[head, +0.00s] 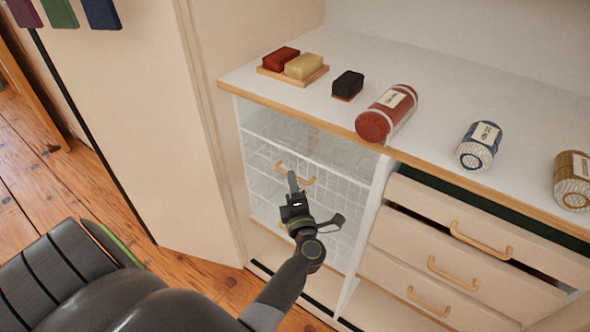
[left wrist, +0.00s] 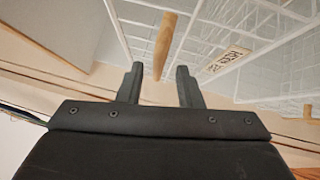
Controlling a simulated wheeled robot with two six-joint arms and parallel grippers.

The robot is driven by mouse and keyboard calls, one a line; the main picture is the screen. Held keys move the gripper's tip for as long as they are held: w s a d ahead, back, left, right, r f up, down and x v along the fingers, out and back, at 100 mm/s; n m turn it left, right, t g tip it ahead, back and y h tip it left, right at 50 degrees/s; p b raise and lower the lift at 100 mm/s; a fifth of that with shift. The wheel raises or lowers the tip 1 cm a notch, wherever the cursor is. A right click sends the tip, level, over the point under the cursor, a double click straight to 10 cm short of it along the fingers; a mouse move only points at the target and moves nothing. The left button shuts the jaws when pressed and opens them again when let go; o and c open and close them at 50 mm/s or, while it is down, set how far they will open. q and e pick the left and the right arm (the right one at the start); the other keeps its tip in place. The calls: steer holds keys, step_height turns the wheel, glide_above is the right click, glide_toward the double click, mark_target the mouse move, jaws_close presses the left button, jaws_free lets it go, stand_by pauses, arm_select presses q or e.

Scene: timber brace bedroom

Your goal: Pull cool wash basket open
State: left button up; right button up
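White wire baskets (head: 262,165) sit stacked in the open left bay of the cabinet. A wooden bar handle (head: 308,180) is on the front of one of them, which appears pushed in. The label wording is too small to read, so I cannot tell which basket is the cool wash one. My left gripper (head: 292,181) is at this handle, partly covering it. In the left wrist view, its two fingers (left wrist: 159,72) are apart, with one end of the handle (left wrist: 165,42) showing between the tips without visible finger contact. My right gripper is not in view.
A tall pale door panel (head: 155,120) stands left of the bay. Drawers with wooden handles (head: 480,240) are to the right. Soap bars (head: 303,66), a black block (head: 348,84) and rolled towels (head: 386,112) lie on the countertop (head: 440,85). A small tag (left wrist: 229,59) hangs near the handle.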

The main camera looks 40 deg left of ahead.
arm_select(q)
steer(key=shift+w+a+r, duration=0.1)
steer(key=shift+w+a, duration=0.2)
steer(key=shift+s, duration=0.1)
jaws_close()
